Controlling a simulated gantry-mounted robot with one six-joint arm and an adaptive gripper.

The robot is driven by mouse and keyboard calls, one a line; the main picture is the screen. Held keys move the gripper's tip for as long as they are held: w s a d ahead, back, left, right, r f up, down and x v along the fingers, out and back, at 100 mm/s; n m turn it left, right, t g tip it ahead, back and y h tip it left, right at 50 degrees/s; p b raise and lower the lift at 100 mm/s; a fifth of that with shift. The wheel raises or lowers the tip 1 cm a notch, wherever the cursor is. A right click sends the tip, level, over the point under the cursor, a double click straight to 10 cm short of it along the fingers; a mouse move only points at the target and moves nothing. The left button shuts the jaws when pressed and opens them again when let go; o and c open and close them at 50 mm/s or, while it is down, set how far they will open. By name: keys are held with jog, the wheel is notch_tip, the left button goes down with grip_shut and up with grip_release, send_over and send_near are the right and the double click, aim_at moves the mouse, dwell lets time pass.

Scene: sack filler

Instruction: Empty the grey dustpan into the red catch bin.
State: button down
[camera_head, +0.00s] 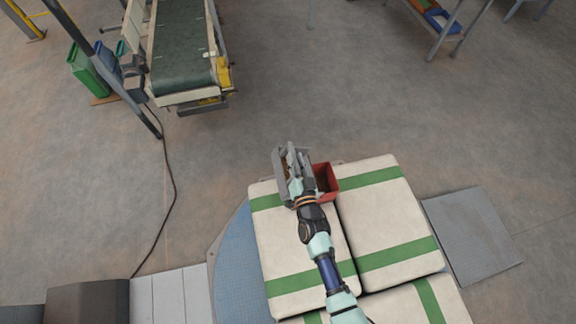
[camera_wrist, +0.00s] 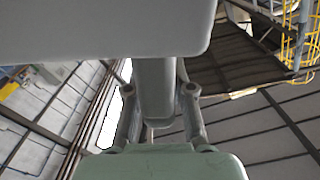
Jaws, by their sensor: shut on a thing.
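The grey dustpan (camera_head: 279,163) is in my gripper (camera_head: 293,163), near the far edge of the white sacks in the head view. In the wrist view the dustpan (camera_wrist: 100,30) fills the top of the picture, and its handle (camera_wrist: 156,90) runs down between the fingers of my gripper (camera_wrist: 160,105), which is shut on it. The red catch bin (camera_head: 327,180) stands just to the right of my gripper, partly hidden behind it. I cannot tell what lies in the dustpan or in the bin.
White sacks with green stripes (camera_head: 385,215) lie under my arm. A conveyor (camera_head: 182,50) stands at the upper left beside green bins (camera_head: 88,72). A cable (camera_head: 172,190) runs over the floor. A grey plate (camera_head: 472,235) lies at the right.

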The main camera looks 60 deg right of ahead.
jog(key=s+d+r+m+b, duration=0.1)
jog(key=s+d+m+b, duration=0.6)
jog(key=b, duration=0.6)
jog(key=shift+s+d+m, duration=0.4)
jog(key=shift+s+d, duration=0.75)
jog(key=shift+d, duration=0.5)
